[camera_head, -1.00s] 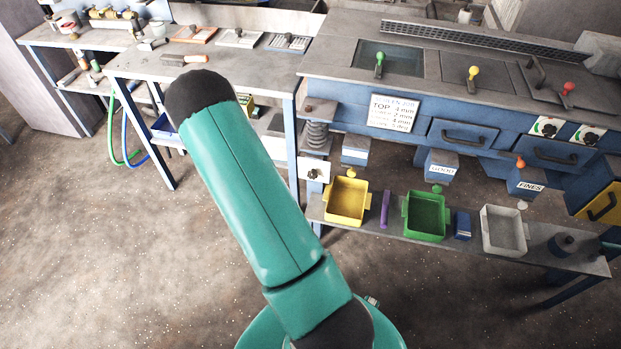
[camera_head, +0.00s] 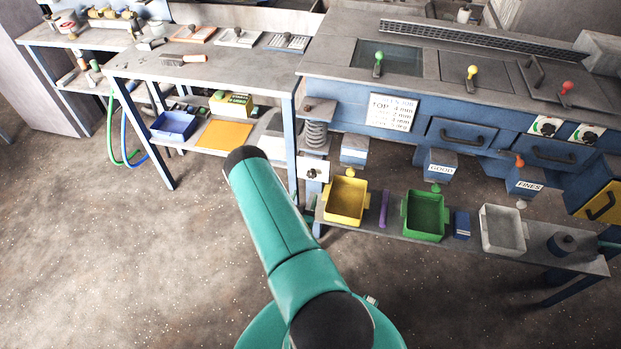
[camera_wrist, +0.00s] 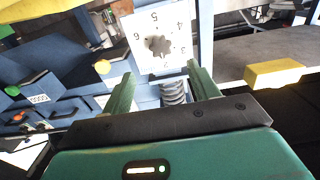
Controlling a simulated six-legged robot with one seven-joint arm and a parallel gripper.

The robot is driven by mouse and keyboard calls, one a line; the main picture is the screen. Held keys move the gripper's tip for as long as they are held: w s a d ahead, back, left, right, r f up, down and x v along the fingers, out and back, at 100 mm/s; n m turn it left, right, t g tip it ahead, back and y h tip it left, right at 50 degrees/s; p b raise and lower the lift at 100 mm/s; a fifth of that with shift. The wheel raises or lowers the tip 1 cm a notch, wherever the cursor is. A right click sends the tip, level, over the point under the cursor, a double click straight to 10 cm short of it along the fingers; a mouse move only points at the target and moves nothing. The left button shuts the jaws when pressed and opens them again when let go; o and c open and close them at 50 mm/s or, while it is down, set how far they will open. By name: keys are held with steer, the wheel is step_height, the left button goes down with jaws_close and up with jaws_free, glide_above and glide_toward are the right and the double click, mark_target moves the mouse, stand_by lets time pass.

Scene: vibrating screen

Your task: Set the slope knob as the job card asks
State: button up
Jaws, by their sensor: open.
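The slope knob (camera_wrist: 159,46) is a dark lobed knob on a white numbered dial plate (camera_wrist: 181,22), which looks upside down in the wrist view. In the head view the small white dial plate (camera_head: 314,163) is on the screen's left leg, below a coil spring. The job card (camera_head: 394,112) is a white sheet on the screen's blue front; its lower lines are too small to read surely. My gripper (camera_wrist: 161,88) is open and empty, its green fingers apart from the knob.
A coil spring (camera_wrist: 173,92) is close to the dial plate. A yellow tray (camera_head: 346,219), a green tray (camera_head: 405,231) and a white tray (camera_head: 488,235) stand on the low shelf right of the dial. A side bench (camera_head: 135,68) stands left. The floor in front is clear.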

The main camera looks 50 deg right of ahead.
mark_target(311, 177)
steer(key=x, duration=1)
steer(key=shift+w+d, duration=0.1)
steer(key=shift+c, duration=0.2)
steer(key=c, duration=0.9)
steer(key=shift+n, duration=0.3)
